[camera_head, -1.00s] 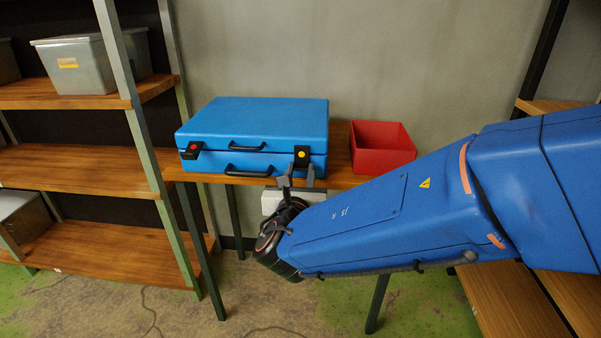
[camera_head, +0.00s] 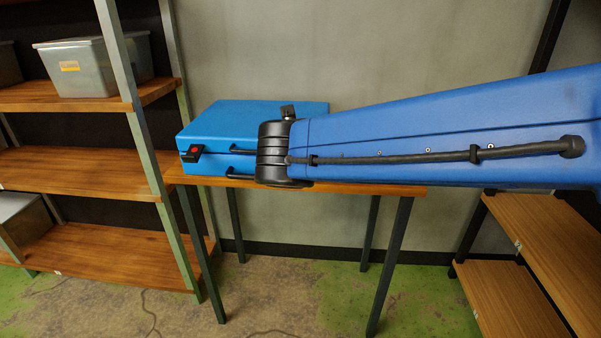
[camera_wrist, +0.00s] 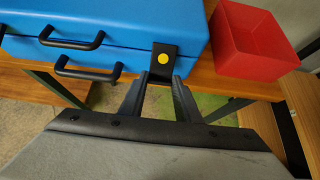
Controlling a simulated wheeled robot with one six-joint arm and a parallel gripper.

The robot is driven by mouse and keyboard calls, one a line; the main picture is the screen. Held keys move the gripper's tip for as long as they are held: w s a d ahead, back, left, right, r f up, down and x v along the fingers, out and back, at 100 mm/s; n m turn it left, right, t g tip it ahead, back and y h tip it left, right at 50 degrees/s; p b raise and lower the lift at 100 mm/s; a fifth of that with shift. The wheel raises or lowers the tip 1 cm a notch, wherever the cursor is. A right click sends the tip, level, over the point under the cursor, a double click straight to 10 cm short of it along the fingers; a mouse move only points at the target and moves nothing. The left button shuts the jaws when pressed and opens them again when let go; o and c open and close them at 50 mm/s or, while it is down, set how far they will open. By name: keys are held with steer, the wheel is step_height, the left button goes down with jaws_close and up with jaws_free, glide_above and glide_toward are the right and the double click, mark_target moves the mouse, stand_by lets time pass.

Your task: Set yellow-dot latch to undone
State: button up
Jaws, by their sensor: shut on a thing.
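The blue case (camera_head: 235,115) lies on the wooden table and also shows in the wrist view (camera_wrist: 115,25). The yellow-dot latch (camera_wrist: 165,50) is a black piece with a yellow dot at the case's front right. My gripper (camera_wrist: 160,80) has its two dark fingers on either side of the latch's lower end and is shut on it. In the head view my arm hides the latch and the fingers. A second latch with a red dot (camera_head: 194,151) sits at the case's front left.
Two black handles (camera_wrist: 75,40) are on the case's front. A red open box (camera_wrist: 258,42) stands on the table right of the case. Shelves (camera_head: 90,165) stand at the left and a low wooden shelf (camera_head: 545,230) at the right.

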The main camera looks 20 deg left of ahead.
steer(key=shift+r+g+h, duration=0.4)
steer(key=shift+r+g, duration=0.55)
steer(key=shift+g, duration=0.65)
steer(key=shift+r+g+h, duration=0.4)
steer(key=shift+r+g, duration=0.5)
steer(key=shift+g, duration=0.7)
steer(key=shift+s, duration=0.1)
steer(key=o, duration=1)
steer(key=shift+o, duration=0.2)
steer(key=v, duration=1.7)
steer(key=shift+r, duration=0.3)
